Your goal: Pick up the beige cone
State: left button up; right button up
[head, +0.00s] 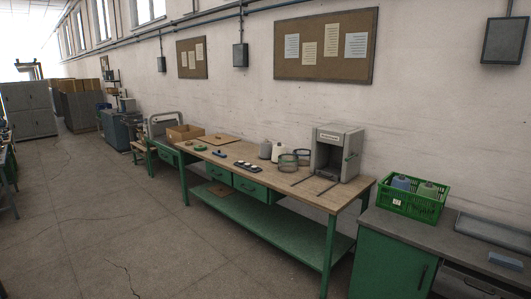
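A beige or cream cone (278,153) stands upright on the wooden-topped workbench (240,176), near its back edge. A grey cone (265,150) stands just to its left. Dark green ring-shaped objects (288,160) stand close to its right and partly overlap its lower side in the view. The bench is some distance ahead of me. Neither of my grippers is in the head view.
A grey machine (349,148) stands on the bench's right part. A cardboard box (184,132) is at the bench's far end. The floor (120,215) in front is clear.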

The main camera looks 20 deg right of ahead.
aim_at(279, 148)
jog(key=i+z, duration=0.35)
jog(key=i, duration=2.05)
